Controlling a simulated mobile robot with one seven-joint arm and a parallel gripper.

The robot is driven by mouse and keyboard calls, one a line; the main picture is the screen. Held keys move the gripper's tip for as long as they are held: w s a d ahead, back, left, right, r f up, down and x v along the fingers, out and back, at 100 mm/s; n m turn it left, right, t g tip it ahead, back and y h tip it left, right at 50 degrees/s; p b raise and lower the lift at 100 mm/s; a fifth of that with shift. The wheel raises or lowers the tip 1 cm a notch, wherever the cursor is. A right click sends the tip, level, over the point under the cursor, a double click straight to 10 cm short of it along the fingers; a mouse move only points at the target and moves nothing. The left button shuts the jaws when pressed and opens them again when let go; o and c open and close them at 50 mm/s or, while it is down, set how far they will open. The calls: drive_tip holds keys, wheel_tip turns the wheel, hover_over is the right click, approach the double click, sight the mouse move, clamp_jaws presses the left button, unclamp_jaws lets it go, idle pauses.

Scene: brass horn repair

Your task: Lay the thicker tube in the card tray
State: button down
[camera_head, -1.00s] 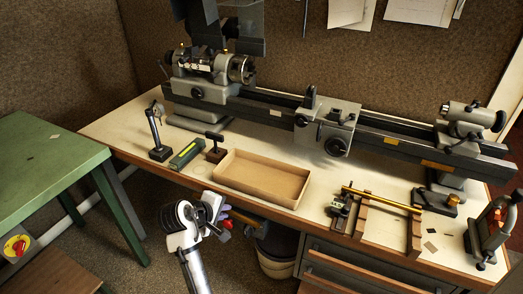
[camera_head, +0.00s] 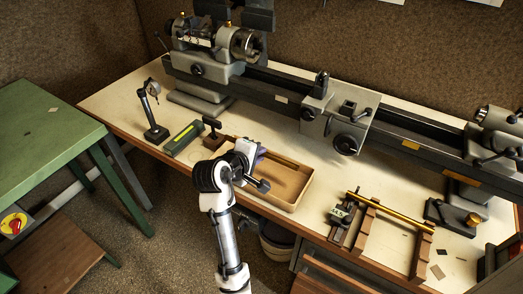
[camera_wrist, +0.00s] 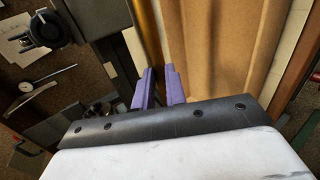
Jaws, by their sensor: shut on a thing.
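My gripper (camera_wrist: 159,88) has purple fingers and is shut on a brass tube (camera_wrist: 149,35), which runs away from the fingers in the wrist view. The card tray (camera_head: 295,202) is a shallow brown box on the bench; it also shows in the wrist view (camera_wrist: 225,50). My gripper is over the tray's left end, and the held tube (camera_head: 283,161) lies along its far long side. I cannot tell whether the tube touches the tray. Another brass tube (camera_head: 388,208) lies across a wooden rack (camera_head: 365,228) to the right. My wrist hides the tray's left part.
A lathe (camera_head: 285,95) runs along the back of the bench. A dial gauge stand (camera_head: 153,115), a green box (camera_head: 184,138) and a small dark tool (camera_head: 212,130) stand left of the tray. A green table (camera_head: 40,135) is at the left.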

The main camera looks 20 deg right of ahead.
sight(259, 175)
drive_tip(key=shift+s, duration=0.15)
drive_tip(key=shift+f+b, duration=1.85)
drive_tip(key=shift+f, duration=1.95)
drive_tip(key=c, duration=1.4)
unclamp_jaws()
drive_tip(key=shift+f, duration=0.1)
drive_tip(key=shift+c, duration=0.2)
drive_tip(key=shift+o, duration=0.4)
drive_tip(key=shift+s+a+f, duration=0.1)
drive_tip(key=shift+f, duration=0.1)
drive_tip(key=c, duration=0.4)
drive_tip(key=shift+c, duration=0.2)
drive_tip(key=shift+o, duration=0.2)
